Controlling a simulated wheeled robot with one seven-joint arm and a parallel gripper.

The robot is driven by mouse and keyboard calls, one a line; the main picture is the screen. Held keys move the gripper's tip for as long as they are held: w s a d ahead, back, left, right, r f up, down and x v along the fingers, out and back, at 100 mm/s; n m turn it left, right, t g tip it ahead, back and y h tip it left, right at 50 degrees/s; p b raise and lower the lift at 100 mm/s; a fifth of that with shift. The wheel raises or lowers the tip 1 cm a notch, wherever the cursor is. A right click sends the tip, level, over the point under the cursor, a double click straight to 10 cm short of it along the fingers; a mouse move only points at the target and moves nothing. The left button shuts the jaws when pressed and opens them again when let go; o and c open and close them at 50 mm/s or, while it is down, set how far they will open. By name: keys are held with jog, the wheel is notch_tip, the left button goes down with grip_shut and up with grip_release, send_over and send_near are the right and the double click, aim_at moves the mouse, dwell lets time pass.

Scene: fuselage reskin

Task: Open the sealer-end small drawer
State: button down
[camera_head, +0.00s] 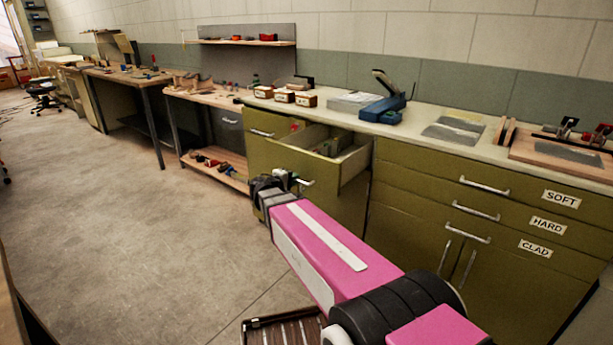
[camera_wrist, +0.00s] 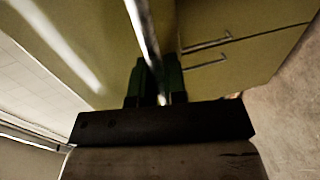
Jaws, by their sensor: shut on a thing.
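A small olive drawer (camera_head: 352,170) in the bench cabinet stands pulled out, and grey and green contents show inside it. My gripper (camera_head: 300,182) is at the front of this drawer, at its bar handle. In the wrist view my gripper (camera_wrist: 152,88) has its dark green fingers shut on the bright metal handle (camera_wrist: 143,30). The exact contact is partly hidden by the fingers and the wrist. Another small drawer (camera_head: 262,132) to the left, with its own bar handle, looks shut.
Wide drawers (camera_head: 480,205) labelled SOFT, HARD and CLAD are shut at the right. The worktop (camera_head: 440,136) holds small boxes (camera_head: 285,96) and a blue tool (camera_head: 383,108). A low slatted item (camera_head: 284,332) lies near my arm. The floor (camera_head: 120,230) at left is clear.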

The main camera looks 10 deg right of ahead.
jog(key=f+v, duration=0.1)
jog(key=v, duration=0.6)
jog(key=shift+f, duration=0.2)
jog(key=shift+a, duration=0.1)
jog(key=c, duration=1.2)
grip_release()
jog(key=v, duration=1.1)
jog(key=shift+w, duration=0.1)
jog(key=s+d+f+m+g+y, duration=0.2)
jog(key=s+d+f+g+y, duration=0.1)
jog(key=f, duration=0.3)
jog(key=s+d+f+m+g+y, duration=0.3)
jog(key=d+f+y, duration=0.2)
jog(key=f, duration=0.1)
jog(key=s+d+f+m+g+y, duration=0.2)
jog(key=s+d+f+g+y, duration=0.1)
jog(key=f, duration=0.4)
jog(key=shift+s+d+f+m+g+y, duration=0.1)
jog(key=shift+s+d+m+g+y, duration=0.1)
jog(key=shift+d+y, duration=0.25)
jog(key=shift+s+d+m+g+y, duration=0.1)
jog(key=shift+d+g+y, duration=0.15)
jog(key=shift+d, duration=0.35)
